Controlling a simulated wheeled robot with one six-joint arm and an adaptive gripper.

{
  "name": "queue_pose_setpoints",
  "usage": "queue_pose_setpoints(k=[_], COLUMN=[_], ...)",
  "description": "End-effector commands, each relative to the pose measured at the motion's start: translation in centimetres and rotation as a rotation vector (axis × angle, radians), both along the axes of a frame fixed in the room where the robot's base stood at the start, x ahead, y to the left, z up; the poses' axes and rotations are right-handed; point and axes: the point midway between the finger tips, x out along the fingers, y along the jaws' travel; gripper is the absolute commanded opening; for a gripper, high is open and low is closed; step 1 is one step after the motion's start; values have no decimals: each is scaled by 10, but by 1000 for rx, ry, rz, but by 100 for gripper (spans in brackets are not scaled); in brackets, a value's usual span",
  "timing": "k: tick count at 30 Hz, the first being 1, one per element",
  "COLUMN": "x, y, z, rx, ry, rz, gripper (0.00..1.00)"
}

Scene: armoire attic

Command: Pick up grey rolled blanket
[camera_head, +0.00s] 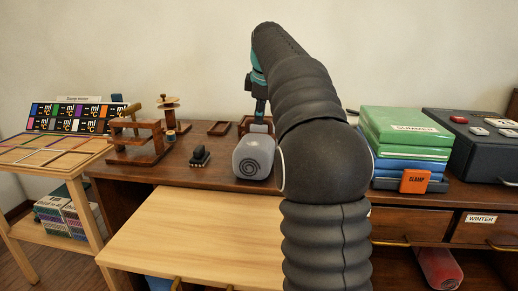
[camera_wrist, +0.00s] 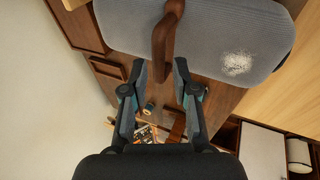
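The grey rolled blanket (camera_head: 254,157) lies on the dark wooden desk top, its spiral end facing the head camera. My gripper (camera_head: 259,112) is above and behind that end, partly hidden by my arm. In the wrist view the blanket (camera_wrist: 215,35) spans the top, with a pale speckled patch and a brown strap handle (camera_wrist: 163,45) across its middle. My gripper (camera_wrist: 160,72) is open there, one finger each side of the handle's near end. The fingers look empty, and I cannot tell whether they touch anything.
A small dark block (camera_head: 200,157) and a wooden rack (camera_head: 136,140) stand left of the blanket. Green and blue boxes (camera_head: 405,140) and a dark case (camera_head: 475,140) stand right. A pale wood panel (camera_head: 190,230) juts out in front. The wall is behind.

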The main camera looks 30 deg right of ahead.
Motion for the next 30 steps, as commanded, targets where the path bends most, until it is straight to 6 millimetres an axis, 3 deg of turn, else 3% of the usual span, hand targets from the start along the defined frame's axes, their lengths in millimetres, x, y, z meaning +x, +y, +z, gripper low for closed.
queue_pose_setpoints(k=[6,14,18,30], x=[14,16,16,16], y=[-3,-4,-4,-3], z=[-29,-32,-32,-31], rx=[1,0,0,-1], ry=[3,1,1,-1], rz=[1,1,1,2], gripper=[28,28,0,0])
